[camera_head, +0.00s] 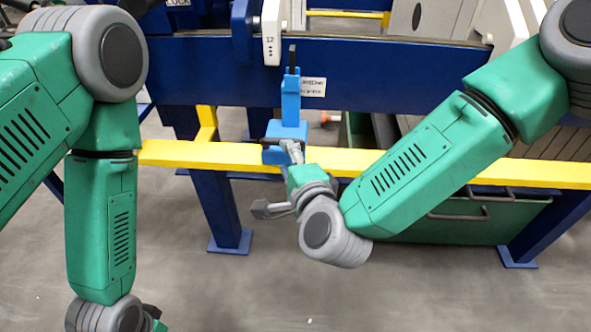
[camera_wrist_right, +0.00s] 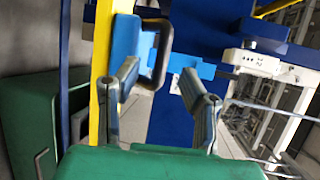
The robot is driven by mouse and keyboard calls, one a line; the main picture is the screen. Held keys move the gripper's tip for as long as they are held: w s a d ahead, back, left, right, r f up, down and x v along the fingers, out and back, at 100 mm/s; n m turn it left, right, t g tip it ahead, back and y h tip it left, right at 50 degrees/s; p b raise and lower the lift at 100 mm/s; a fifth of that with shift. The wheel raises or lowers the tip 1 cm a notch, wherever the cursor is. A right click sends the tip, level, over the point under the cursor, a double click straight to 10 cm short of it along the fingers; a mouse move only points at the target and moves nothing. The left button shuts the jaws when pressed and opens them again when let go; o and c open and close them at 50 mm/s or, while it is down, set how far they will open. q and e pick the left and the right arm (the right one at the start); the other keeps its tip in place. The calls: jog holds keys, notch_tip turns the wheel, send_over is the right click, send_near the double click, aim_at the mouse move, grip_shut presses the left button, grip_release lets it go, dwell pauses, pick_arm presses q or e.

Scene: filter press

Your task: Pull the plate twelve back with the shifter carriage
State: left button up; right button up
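Plate twelve shows as a white plate end marked 12 (camera_head: 271,35) at the top centre of the head view, against the blue beam. The blue shifter carriage (camera_head: 290,98) stands at the yellow rail, its upright with a dark tip just right of and below that plate end. In the right wrist view the carriage (camera_wrist_right: 125,42) carries a dark looped handle (camera_wrist_right: 163,55).
The yellow rail (camera_head: 420,170) runs across in front of the blue press beam (camera_head: 390,75). Below it are blue legs (camera_head: 228,210) and a green bin (camera_head: 450,222) with handles. More plates stand at the top right. The floor in front is clear.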

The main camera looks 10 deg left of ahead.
jog(key=v, duration=0.5)
jog(key=shift+s+d, duration=0.2)
jog(key=shift+d, duration=0.05)
